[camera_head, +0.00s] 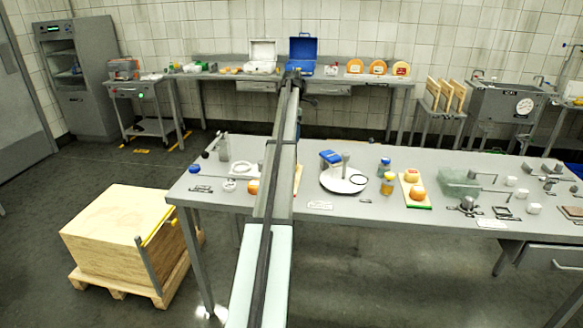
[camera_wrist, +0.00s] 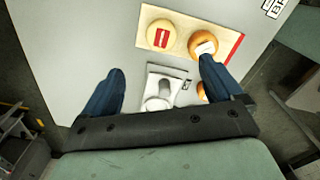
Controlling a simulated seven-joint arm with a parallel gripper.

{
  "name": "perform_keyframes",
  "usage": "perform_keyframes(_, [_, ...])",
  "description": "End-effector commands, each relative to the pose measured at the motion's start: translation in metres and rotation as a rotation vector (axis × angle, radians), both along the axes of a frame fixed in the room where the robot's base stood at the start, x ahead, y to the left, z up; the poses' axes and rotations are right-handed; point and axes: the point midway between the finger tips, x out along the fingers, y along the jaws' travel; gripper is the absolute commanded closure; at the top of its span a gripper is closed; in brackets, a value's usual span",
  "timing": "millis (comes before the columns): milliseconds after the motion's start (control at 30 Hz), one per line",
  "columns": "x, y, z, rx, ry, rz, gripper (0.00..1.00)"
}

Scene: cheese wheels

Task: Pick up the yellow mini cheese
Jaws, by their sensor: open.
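In the wrist view, the yellow mini cheese (camera_wrist: 161,35) is a small round with a red label. It lies on a light wooden board (camera_wrist: 183,20) with a red edge, beside an orange mini cheese (camera_wrist: 204,43) with a white label. My gripper (camera_wrist: 162,69) is open, with dark blue fingers apart and nothing between their tips. The yellow cheese lies beyond the fingertips, toward the top of the picture. The right fingertip overlaps the lower edge of the orange cheese in the picture; contact cannot be told. In the head view, my arm hides most of this board (camera_head: 298,180).
A pale grey device with a cylinder (camera_wrist: 160,90) stands below the board in the wrist view, between the fingers. Another orange round (camera_wrist: 202,90) is partly hidden by the right finger. In the head view, a green-edged board (camera_head: 417,204) holds orange cheeses farther right.

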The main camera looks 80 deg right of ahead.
Motion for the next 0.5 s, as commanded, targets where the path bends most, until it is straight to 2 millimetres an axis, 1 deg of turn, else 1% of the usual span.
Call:
perform_keyframes(100, [-0.0001, 0.0009, 0.0, 0.004, 0.001, 0.164, 0.07])
perform_keyframes(200, [-0.0001, 0.0012, -0.0001, 0.005, 0.002, 0.264, 0.07])
perform_keyframes(367, [-0.0002, 0.0011, -0.001, 0.005, 0.002, 0.343, 0.07])
perform_keyframes(500, [-0.0002, 0.0013, -0.0088, 0.006, 0.001, 0.355, 0.07])
